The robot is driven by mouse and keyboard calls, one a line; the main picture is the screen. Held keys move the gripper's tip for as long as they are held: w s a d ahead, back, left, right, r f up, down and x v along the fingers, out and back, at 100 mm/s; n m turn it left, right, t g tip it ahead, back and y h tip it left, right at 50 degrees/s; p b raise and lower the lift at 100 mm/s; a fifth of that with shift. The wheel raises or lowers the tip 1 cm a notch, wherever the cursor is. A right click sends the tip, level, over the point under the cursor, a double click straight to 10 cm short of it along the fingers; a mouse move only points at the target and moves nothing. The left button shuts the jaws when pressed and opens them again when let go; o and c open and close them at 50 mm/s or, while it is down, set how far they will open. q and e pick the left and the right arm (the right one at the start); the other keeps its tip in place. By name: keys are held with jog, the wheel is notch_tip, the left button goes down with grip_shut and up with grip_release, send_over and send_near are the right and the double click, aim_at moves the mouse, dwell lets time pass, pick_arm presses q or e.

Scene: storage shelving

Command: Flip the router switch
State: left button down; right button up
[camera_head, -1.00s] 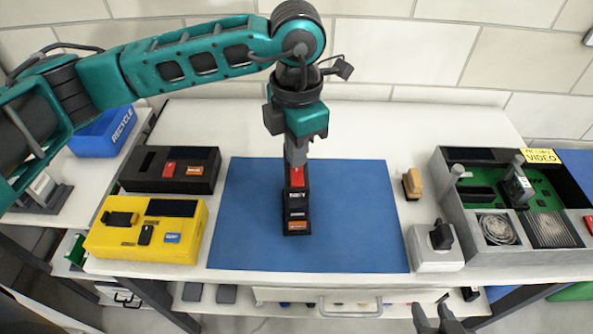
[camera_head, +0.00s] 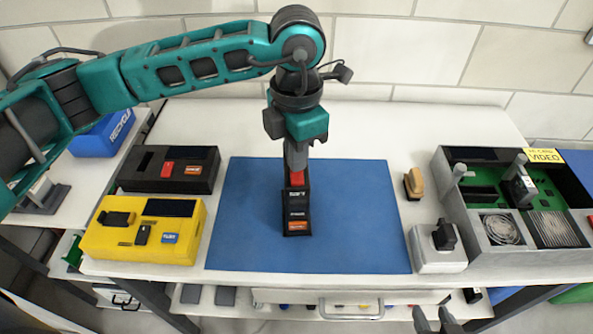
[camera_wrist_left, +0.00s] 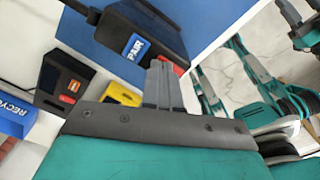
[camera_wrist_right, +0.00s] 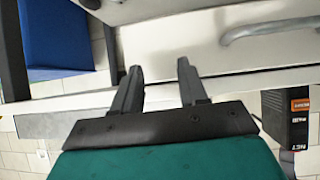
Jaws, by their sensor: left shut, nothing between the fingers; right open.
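A slim black router (camera_head: 297,212) with a red switch (camera_head: 297,178) at its far end lies on the blue mat (camera_head: 365,235). My left gripper (camera_head: 296,166) is shut and empty, pointing down at the red switch from above. In the left wrist view the fingertips (camera_wrist_left: 160,66) are together beside the router (camera_wrist_left: 138,22) and the red part (camera_wrist_left: 180,68); whether they touch it I cannot tell. My right gripper (camera_head: 432,318) is open and empty, low in front of the table edge; its spread fingers (camera_wrist_right: 158,80) show in the right wrist view.
A black box (camera_head: 168,170) and a yellow device (camera_head: 145,232) stand left of the mat. A wooden-handled brush (camera_head: 413,184), a grey switch box (camera_head: 437,250) and an open computer case (camera_head: 520,205) stand on the right. A blue recycle bin (camera_head: 103,135) is at far left.

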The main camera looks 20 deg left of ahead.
pick_arm(q)
jog(key=shift+f, duration=0.3)
jog(key=shift+r+p, duration=1.7)
jog(key=shift+r, duration=1.9)
jog(key=shift+f, duration=0.1)
